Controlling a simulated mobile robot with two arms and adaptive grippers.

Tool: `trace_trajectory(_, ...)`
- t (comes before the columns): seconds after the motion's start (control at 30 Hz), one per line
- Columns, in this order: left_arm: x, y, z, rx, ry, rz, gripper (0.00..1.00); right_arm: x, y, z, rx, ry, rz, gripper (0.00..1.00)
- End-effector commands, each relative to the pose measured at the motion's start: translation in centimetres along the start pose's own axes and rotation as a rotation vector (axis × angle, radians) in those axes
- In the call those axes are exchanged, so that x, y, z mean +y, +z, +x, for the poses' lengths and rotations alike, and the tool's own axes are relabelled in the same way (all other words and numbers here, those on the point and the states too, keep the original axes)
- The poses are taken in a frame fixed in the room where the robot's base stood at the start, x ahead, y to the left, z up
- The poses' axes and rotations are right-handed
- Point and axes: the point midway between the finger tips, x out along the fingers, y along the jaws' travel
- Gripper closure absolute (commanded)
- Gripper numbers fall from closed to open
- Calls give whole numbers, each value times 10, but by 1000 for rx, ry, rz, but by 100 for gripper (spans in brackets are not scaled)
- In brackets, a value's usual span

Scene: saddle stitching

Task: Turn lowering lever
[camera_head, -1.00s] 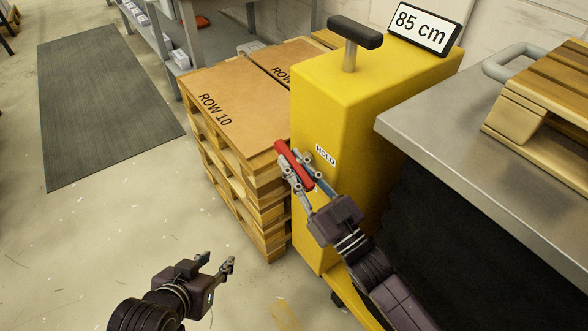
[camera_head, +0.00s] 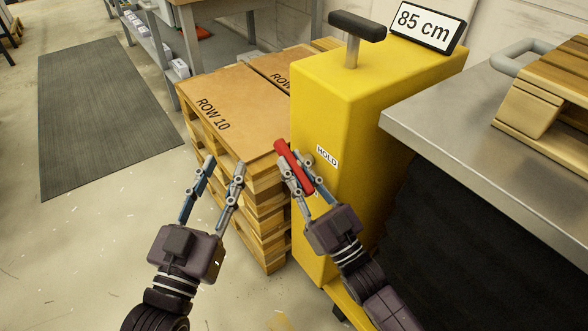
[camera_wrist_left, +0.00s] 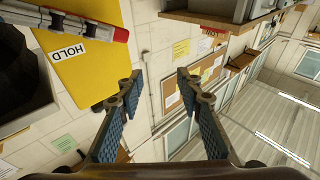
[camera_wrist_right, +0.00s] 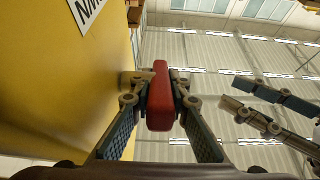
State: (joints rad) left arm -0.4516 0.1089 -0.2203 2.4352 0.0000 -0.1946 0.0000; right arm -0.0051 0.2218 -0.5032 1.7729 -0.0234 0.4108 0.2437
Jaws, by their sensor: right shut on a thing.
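The red lowering lever (camera_head: 293,166) is on the side of the yellow lift column (camera_head: 335,110), beside the HOLD label (camera_head: 327,156). It points up and to the left in the head view. My right gripper (camera_head: 296,172) is shut on the lever, which shows between its fingers in the right wrist view (camera_wrist_right: 160,97). My left gripper (camera_head: 224,165) is open and empty, to the left of the lever in front of the pallet stack. The left wrist view shows the lever (camera_wrist_left: 75,15) at the upper left, apart from the open left fingers (camera_wrist_left: 160,85).
A pallet stack (camera_head: 262,205) with ROW 10 cardboard (camera_head: 235,103) stands left of the column. An 85 cm sign (camera_head: 425,26) tops the column.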

Motion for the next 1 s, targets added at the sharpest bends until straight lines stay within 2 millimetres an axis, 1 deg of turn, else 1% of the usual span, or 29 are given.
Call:
trace_trajectory(0.13,1,-10,0,46,3,-2,67,0,-1,0,10,0,-1,100)
trace_trajectory(0.4,1,-11,0,49,3,-2,67,0,-1,0,10,0,-1,100)
trace_trajectory(0.43,1,-11,0,49,3,-2,67,0,-1,0,10,0,-1,83)
trace_trajectory(0.5,1,-11,0,49,2,-2,67,0,-1,0,10,0,0,77)
trace_trajectory(0.73,1,-10,0,48,2,-2,67,0,0,0,9,0,0,77)
trace_trajectory(0.83,1,-11,0,48,3,-2,67,0,0,-4,7,1,0,77)
trace_trajectory(0.93,1,-11,0,48,3,-2,67,0,1,-15,5,1,1,77)
trace_trajectory(1.0,1,-11,0,48,3,-2,67,0,2,-28,3,1,1,77)
